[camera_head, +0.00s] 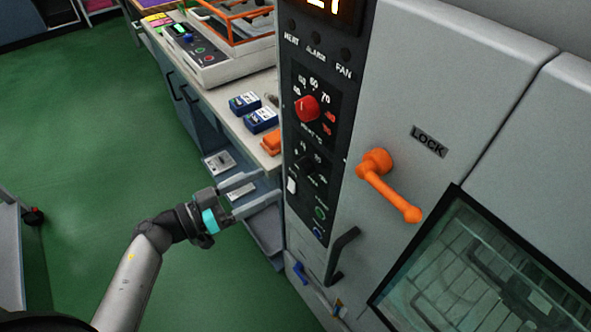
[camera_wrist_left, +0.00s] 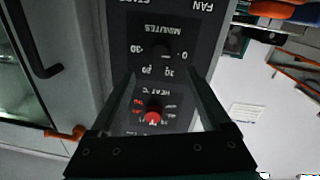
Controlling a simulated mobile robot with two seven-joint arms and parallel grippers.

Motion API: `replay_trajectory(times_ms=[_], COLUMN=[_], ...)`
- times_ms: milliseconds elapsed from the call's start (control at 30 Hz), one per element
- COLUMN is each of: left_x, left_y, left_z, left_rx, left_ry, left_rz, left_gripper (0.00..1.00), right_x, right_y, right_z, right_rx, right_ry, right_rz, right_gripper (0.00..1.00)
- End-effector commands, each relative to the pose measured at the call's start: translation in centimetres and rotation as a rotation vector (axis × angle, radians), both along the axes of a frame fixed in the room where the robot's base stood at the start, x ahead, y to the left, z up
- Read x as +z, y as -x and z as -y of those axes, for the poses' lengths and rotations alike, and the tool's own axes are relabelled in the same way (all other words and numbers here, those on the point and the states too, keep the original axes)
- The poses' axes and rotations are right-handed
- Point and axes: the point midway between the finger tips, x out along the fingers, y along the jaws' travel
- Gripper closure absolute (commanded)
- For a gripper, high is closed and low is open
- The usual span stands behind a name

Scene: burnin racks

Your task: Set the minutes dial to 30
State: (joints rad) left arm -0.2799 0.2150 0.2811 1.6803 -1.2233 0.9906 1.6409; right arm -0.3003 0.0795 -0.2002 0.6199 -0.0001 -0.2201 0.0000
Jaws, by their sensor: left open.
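The minutes dial is a small dark knob on the black control panel, below the red heat dial (camera_head: 307,108). It shows in the head view (camera_head: 309,166) and, upside down, in the left wrist view (camera_wrist_left: 161,48), with marks 0, 10, 20 and 30 around it. I cannot tell which mark it points to. My left gripper (camera_head: 268,184) is open and empty, left of the panel in the head view and apart from the dial. In the left wrist view its fingers (camera_wrist_left: 160,76) frame the panel, with the minutes dial beyond the tips and the red dial between them.
An orange lock handle (camera_head: 390,185) and a black door handle (camera_head: 341,255) stick out right of the panel. Left of the cabinet, a bench (camera_head: 222,112) holds blue boxes (camera_head: 261,119) and an orange-framed device (camera_head: 225,55). Green floor (camera_head: 90,130) is open at left.

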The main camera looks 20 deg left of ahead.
Motion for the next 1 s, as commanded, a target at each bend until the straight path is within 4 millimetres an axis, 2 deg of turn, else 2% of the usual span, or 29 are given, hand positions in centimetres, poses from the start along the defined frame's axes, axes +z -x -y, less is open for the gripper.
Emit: replay_trajectory(times_ms=[200,400,800,867,1000], left_x=[0.0,0.0,0.0,0.0,0.0], left_y=[-3.5,-5.5,-6.1,-6.1,-6.1], left_z=[3.2,4.9,5.5,5.5,5.5], left_rx=[0.001,0.003,0.001,0.001,0.001], left_ry=[0.003,0.003,0.001,0.001,0.001], left_rz=[0.004,0.001,0.000,-0.001,-0.001], left_gripper=[0.19,0.19,0.19,0.24,0.40], right_x=[-0.7,-1.0,-1.1,-1.1,-1.1], right_y=[0.0,0.0,0.0,0.0,0.0], right_z=[0.0,0.0,0.0,0.0,0.0], right_rx=[0.000,0.000,0.000,0.000,0.000], right_ry=[0.000,0.000,0.000,0.000,0.000], right_rz=[0.000,0.000,0.001,0.001,0.000], right_gripper=[0.50,0.50,0.50,0.50,0.50])
